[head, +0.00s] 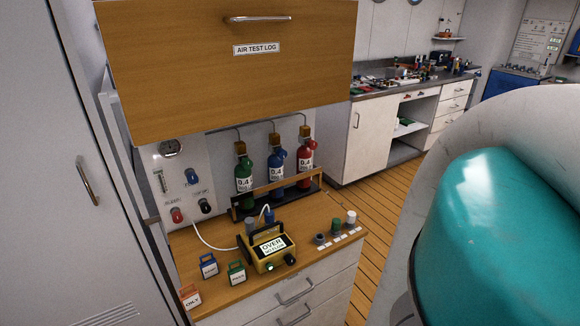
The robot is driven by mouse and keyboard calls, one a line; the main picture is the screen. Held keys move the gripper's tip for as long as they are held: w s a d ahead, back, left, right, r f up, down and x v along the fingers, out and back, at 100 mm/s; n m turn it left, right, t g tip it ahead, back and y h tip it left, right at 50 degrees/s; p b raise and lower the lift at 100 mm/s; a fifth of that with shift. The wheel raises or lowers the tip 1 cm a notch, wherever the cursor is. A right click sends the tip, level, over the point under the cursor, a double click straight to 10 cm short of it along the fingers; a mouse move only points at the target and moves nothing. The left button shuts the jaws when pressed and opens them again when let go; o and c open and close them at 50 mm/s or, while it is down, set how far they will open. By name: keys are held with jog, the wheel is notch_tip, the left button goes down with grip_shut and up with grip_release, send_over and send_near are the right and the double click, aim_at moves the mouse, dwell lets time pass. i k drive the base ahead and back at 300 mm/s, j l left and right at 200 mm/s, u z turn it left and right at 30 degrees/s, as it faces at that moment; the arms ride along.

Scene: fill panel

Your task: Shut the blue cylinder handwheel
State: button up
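The blue cylinder (275,171) stands upright between a green cylinder (243,178) and a red cylinder (304,165) in a dark rack with a wooden bar, at the back of the wooden bench. A round blue handwheel (281,153) shows near its top, on the right. Whether it is open or shut cannot be told. All three cylinders carry white labels reading 0.4. My gripper is not in view. A large white and teal part of my arm fills the right side of the head view, apart from the cylinders.
A yellow instrument (267,252) with a lit screen reading OVER sits on the bench, with a white hose to the wall panel (178,180). Coloured tags (209,267) and small caps (336,226) stand nearby. A wooden cabinet (200,85) overhangs the cylinders. Wooden floor lies to the right.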

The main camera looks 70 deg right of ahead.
aim_at(281, 153)
jog(key=k+z, duration=0.1)
jog(key=z, duration=1.3)
